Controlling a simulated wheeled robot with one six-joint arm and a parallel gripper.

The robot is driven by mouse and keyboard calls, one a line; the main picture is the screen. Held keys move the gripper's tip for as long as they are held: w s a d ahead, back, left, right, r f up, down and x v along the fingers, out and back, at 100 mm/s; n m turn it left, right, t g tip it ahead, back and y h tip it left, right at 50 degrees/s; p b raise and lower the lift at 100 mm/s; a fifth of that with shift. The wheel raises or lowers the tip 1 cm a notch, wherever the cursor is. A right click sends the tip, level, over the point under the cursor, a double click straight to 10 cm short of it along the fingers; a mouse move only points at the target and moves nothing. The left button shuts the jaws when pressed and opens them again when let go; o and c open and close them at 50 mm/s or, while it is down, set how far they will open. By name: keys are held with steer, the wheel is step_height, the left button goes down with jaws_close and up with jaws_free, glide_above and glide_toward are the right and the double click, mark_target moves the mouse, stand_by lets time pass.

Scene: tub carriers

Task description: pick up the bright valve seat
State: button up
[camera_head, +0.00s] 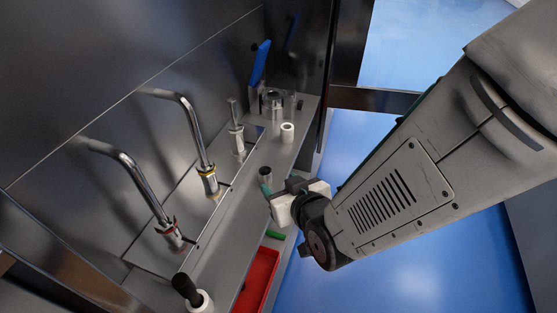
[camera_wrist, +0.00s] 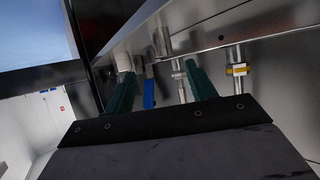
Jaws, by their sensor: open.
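A short pale cylinder with a hole in its top (camera_head: 287,132), which looks like the bright valve seat, stands upright on the narrow grey ledge (camera_head: 232,222), beyond my gripper. A pale cylinder, seemingly the same one, shows behind the left finger in the wrist view (camera_wrist: 123,61). A smaller grey cylinder with a dark top (camera_head: 265,173) stands on the ledge right by my fingertips; I cannot tell whether they touch. My gripper (camera_head: 267,190) is open above the ledge edge. Its two green fingers are spread in the wrist view (camera_wrist: 160,88), with nothing held between them.
Two curved metal taps (camera_head: 183,110) (camera_head: 130,165) rise left of the ledge. A blue lever (camera_head: 260,62) and metal fittings (camera_head: 272,103) stand at its far end. A white piece with a dark plug (camera_head: 199,301) is at the near end. A red tray (camera_head: 262,275) lies below.

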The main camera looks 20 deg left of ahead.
mark_target(267, 173)
steer(key=x, duration=0.7)
steer(key=shift+w+a, duration=0.1)
steer(key=shift+a, duration=0.35)
jaws_close()
